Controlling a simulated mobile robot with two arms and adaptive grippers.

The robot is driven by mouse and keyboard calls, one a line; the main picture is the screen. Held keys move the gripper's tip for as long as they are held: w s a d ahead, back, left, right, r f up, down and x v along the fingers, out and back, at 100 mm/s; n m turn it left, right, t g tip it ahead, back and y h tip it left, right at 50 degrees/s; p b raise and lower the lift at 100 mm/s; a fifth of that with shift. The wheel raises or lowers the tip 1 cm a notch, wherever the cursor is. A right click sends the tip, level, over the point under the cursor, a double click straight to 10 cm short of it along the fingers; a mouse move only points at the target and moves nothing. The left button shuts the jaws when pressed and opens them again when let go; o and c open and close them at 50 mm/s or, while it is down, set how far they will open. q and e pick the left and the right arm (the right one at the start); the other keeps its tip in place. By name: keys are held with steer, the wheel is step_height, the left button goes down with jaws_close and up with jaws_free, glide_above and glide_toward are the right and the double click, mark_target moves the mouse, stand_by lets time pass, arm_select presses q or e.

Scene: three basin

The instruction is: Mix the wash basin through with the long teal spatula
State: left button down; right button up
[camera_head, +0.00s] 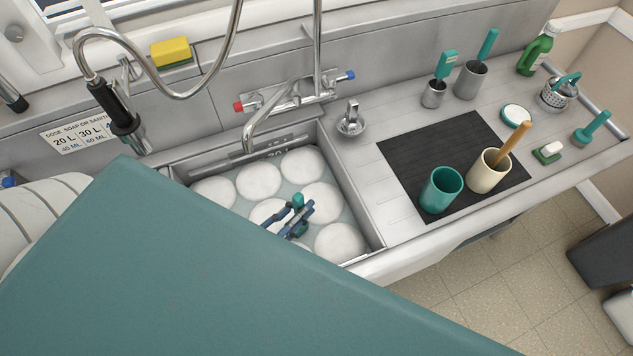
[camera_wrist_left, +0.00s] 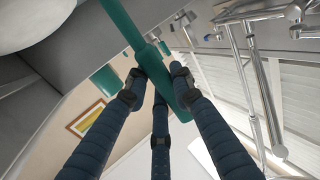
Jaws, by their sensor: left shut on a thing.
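The wash basin (camera_head: 362,232) is sunk in the steel counter in the head view. Several white round patches (camera_head: 259,181) lie at its water surface. My left gripper (camera_head: 298,205) is over the basin, shut on the teal spatula, of which only a short teal piece shows there. In the left wrist view the fingers of my left gripper (camera_wrist_left: 160,78) close around the thick teal handle of the spatula (camera_wrist_left: 128,28). Its thinner part runs to the upper left. The spatula's far end is not clear in either view. My right gripper is not seen.
A chrome faucet (camera_head: 271,122) and a hanging spray hose (camera_head: 120,112) stand at the basin's back and left. On the right, a black mat (camera_head: 420,148) bears a teal cup (camera_head: 441,190) and a cream cup (camera_head: 488,172). A large teal surface hides the lower left.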

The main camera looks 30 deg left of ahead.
arm_select(q)
steer(key=s+a, duration=0.5)
steer(key=s, duration=0.1)
steer(key=shift+s+a, duration=0.25)
steer(key=w+d+p, duration=0.1)
steer(key=w+d, duration=0.8)
steer(key=w, duration=0.2)
steer(key=shift+s+d, duration=0.1)
